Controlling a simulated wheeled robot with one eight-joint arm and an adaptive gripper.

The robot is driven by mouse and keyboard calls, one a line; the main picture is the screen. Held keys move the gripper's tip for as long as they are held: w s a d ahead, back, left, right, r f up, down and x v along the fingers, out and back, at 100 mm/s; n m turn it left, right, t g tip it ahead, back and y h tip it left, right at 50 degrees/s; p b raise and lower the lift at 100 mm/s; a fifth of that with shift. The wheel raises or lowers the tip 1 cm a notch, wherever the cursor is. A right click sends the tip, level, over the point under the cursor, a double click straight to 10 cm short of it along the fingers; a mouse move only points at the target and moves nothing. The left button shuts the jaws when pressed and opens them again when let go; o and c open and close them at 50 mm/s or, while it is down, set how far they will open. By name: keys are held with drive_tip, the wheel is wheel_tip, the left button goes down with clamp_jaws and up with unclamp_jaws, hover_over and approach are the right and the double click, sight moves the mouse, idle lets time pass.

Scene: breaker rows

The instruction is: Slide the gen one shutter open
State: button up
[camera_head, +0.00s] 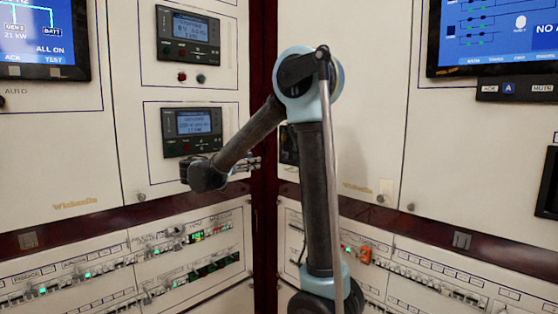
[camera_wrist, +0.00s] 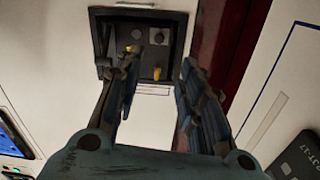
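A black-framed recessed panel (camera_wrist: 183,22) is set in a pale wall in the wrist view. Inside it are a small yellow part (camera_wrist: 157,73), round knobs and a dark upright piece at its left side. The panel looks uncovered in front of me; I cannot tell which part is the gen one shutter, and no label is readable. My gripper (camera_wrist: 160,62) is open and empty, its two fingers spread in front of the panel's lower part. In the head view my gripper (camera_head: 250,163) is near the wall corner, beside a dark panel (camera_head: 287,146) mostly hidden by my arm.
Breaker rows (camera_head: 210,268) run low along both walls. Two small display units (camera_head: 190,38) (camera_head: 192,131) are on the left wall. Large screens (camera_head: 40,40) (camera_head: 497,38) hang at both sides. A dark red corner strip (camera_wrist: 217,50) stands right of the panel in the wrist view.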

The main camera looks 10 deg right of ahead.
sight(281, 156)
drive_tip(key=x, duration=1.5)
drive_tip(key=shift+w+d, duration=0.25)
clamp_jaws()
